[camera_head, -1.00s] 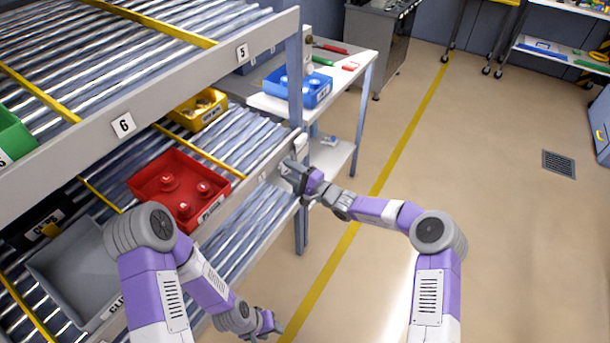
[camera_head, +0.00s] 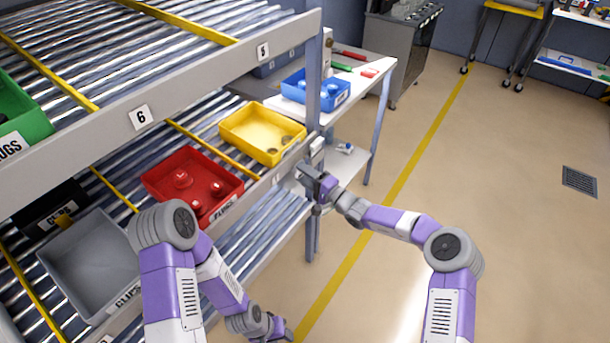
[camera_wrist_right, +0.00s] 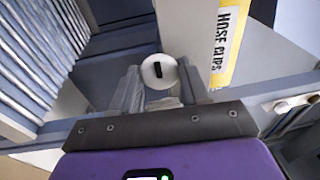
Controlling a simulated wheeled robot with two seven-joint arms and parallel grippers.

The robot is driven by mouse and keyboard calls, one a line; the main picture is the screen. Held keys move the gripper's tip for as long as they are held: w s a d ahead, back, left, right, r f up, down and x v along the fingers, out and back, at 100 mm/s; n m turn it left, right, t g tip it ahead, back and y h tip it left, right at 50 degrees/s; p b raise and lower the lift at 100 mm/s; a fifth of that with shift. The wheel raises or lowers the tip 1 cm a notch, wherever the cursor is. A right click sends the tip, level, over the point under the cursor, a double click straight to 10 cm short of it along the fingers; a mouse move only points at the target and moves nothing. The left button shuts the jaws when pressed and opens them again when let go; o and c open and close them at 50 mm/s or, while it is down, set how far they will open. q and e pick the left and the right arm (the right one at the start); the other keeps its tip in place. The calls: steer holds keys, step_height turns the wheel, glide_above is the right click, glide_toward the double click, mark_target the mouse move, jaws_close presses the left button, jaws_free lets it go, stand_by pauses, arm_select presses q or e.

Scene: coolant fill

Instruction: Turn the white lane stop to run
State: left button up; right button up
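The white lane stop shows in the right wrist view as a round white knob (camera_wrist_right: 158,71) with a dark slot, upright in that picture. My right gripper (camera_wrist_right: 160,82) has a finger on each side of the knob, with narrow gaps visible; contact cannot be told. In the head view my right gripper (camera_head: 303,172) is at the front rail of the lower shelf, by the corner post, and hides the knob. The yellow bin (camera_head: 262,132) sits at the front end of its roller lane. My left gripper (camera_head: 277,328) hangs low and empty; its fingers are too small to read.
A red bin (camera_head: 190,185) and a grey bin (camera_head: 90,262) stand in neighbouring lanes. The shelf post (camera_head: 313,75) rises close to my right gripper. A white table (camera_head: 372,82) with a blue bin (camera_head: 315,92) stands behind.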

steer(key=o, duration=0.4)
steer(key=p+v, duration=0.2)
steer(key=v, duration=0.5)
steer(key=shift+s+d, duration=0.2)
steer(key=shift+d, duration=0.1)
steer(key=s+a+f+n+g+h+p, duration=0.1)
steer(key=s+a+f+n+g+h, duration=0.2)
steer(key=s+f+g, duration=1)
steer(key=s+d+f+t+h, duration=0.1)
steer(key=s+d+f+h, duration=0.1)
steer(key=s+d, duration=0.2)
steer(key=s+d+f+n+t+h+p, duration=0.1)
steer(key=s+d+f+h, duration=0.2)
steer(key=s, duration=0.8)
steer(key=s+d+f+h, duration=0.2)
steer(key=s+d+h, duration=0.1)
steer(key=s+d, duration=0.2)
steer(key=shift+s+d+f+t+p, duration=0.1)
steer(key=shift+s+f+t+p, duration=0.1)
steer(key=shift+s, duration=0.5)
steer(key=shift+s+d+f+t+p, duration=0.1)
steer(key=shift+s+d+t+p, duration=0.1)
steer(key=shift+s, duration=0.45)
